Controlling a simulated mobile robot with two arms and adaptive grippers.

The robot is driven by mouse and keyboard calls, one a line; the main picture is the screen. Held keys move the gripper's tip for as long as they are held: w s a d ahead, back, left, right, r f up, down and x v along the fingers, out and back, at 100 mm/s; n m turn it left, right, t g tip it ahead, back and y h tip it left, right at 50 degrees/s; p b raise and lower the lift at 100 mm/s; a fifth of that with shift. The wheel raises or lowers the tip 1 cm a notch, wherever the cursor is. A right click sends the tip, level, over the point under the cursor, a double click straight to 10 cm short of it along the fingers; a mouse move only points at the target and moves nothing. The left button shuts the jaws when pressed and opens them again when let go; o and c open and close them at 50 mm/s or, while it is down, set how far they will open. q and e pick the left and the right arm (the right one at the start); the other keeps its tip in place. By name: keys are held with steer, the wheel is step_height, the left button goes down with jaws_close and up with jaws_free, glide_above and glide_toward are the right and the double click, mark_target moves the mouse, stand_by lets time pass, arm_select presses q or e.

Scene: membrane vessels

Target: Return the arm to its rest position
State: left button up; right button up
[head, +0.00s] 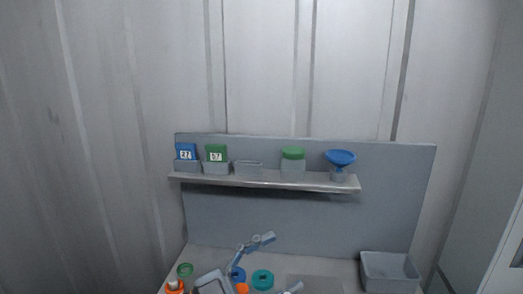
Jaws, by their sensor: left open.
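My left gripper (277,264) shows at the bottom centre, over the bench, with its grey fingers spread apart. One finger reaches up and right, and the other shows low at the bottom edge. I see nothing held between them. Most of the arm behind it is cut off by the bottom edge. My right gripper is not in view.
Below the gripper are a blue round part (238,273) and a teal ring (262,280). A green ring (185,269) and orange item (175,288) lie left. A grey bin (390,271) stands right. A shelf (265,180) holds holders, a green-lidded container (292,154) and blue funnel (340,157).

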arm_select(q)
steer(key=w+a+f+n+t+y, duration=0.2)
steer(key=w+a+n+t+y, duration=0.1)
steer(key=a+n+t+y, duration=0.35)
steer(key=w+a+f+n+t+y, duration=0.2)
steer(key=w+a+n+t+y, duration=0.1)
steer(key=a+n+t+y, duration=0.4)
steer(key=s+a+f+n+g+y, duration=0.3)
steer(key=a+f+g+y, duration=0.1)
steer(key=f, duration=0.4)
steer(key=s+a+f+n+g+y, duration=0.2)
steer(key=a+f+n+g+y, duration=0.15)
steer(key=f, duration=0.35)
steer(key=s+a+f+m+g, duration=0.1)
steer(key=s+f+g, duration=0.5)
steer(key=s, duration=0.5)
steer(key=s+a+f+m+g, duration=0.15)
steer(key=s+f+g, duration=0.25)
steer(key=s+f, duration=0.6)
step_height(320, 180, down, 24)
steer(key=s+g, duration=0.2)
steer(key=s+a+f, duration=0.2)
steer(key=s+f, duration=1.4)
steer(key=shift+s+a+f+m+g, duration=0.3)
steer(key=shift+s+f+m+g, duration=0.05)
steer(key=shift+f+g, duration=0.05)
